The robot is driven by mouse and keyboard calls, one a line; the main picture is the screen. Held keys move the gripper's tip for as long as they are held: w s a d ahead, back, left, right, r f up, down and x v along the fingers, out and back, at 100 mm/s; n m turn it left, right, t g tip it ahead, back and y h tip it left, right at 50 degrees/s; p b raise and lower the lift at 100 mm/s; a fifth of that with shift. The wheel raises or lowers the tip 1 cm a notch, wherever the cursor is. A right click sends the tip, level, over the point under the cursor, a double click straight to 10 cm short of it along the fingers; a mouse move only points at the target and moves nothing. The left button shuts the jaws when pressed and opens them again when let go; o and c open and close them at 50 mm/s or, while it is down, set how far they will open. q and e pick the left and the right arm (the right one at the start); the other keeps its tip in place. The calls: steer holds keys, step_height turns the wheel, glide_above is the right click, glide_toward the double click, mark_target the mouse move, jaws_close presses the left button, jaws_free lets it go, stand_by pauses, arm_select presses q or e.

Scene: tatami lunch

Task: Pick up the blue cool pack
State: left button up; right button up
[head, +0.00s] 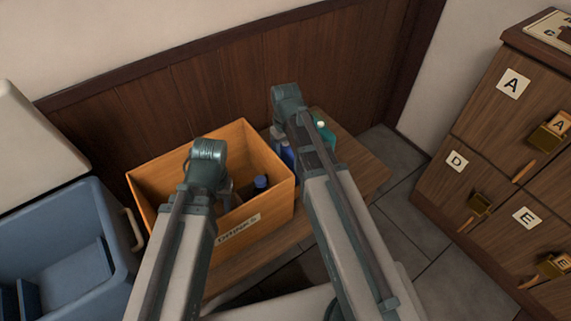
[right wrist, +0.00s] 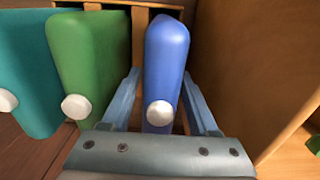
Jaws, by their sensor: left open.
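The blue cool pack (right wrist: 166,65) stands upright with a white round cap in the right wrist view. Its blue side also shows in the head view (head: 287,156), partly behind my right arm. My right gripper (right wrist: 160,78) is open around it, one finger on each side, with gaps visible. A green pack (right wrist: 85,60) and a teal pack (right wrist: 24,75) stand to its left. My left gripper (head: 228,192) is over the wooden box, largely hidden by its own arm, and open.
The wooden box (head: 150,183), labelled DRINKS, holds a blue-capped bottle (head: 261,184) and stands left of the packs on a low wooden bench (head: 365,170). A blue cooler (head: 110,215) is at left. Lettered drawers (head: 490,135) stand at right.

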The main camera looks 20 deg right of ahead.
jaws_close()
stand_by(1.1)
